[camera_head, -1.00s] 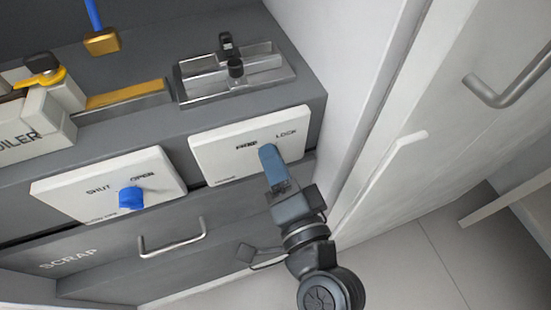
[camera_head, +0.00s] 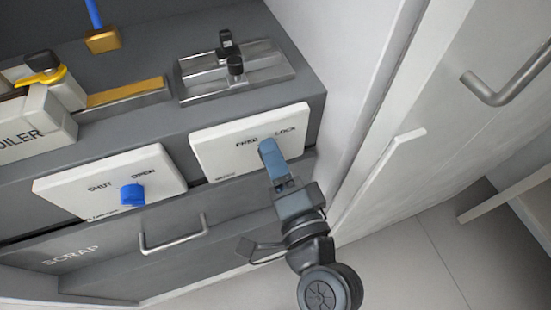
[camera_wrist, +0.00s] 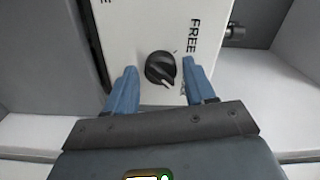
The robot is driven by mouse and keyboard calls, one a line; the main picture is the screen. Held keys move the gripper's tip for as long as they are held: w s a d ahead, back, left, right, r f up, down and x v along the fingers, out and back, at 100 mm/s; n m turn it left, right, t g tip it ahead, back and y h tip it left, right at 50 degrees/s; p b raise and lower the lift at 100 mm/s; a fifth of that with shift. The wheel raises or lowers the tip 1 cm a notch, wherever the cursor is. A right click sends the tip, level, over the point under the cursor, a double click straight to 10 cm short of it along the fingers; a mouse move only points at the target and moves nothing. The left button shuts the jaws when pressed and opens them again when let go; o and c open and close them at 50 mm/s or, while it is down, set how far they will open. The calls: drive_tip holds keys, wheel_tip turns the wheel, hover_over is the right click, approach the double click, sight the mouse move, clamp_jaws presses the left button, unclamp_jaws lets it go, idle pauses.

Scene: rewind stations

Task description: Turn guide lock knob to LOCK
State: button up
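The guide lock plate (camera_head: 225,153) is white, with FREE and LOCK printed along its upper part. My gripper (camera_head: 268,146) is at this plate and hides the knob in the head view. In the wrist view, the round black knob (camera_wrist: 161,68) sits between the two blue fingers of my gripper (camera_wrist: 159,70). The fingers are apart, with a gap on the left and a smaller one on the right. A white mark on the knob points to the lower right.
A white plate (camera_head: 80,190) marked SHUT and OPEN, with a blue knob (camera_head: 132,194), is to the left. The SCRAP drawer handle (camera_head: 174,239) sticks out below. A pale wall (camera_head: 335,75) stands close on the right.

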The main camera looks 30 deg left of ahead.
drive_tip(key=shift+o, duration=0.6)
drive_tip(key=b+v, duration=0.2)
drive_tip(key=v, duration=0.5)
drive_tip(key=shift+s+d, duration=0.25)
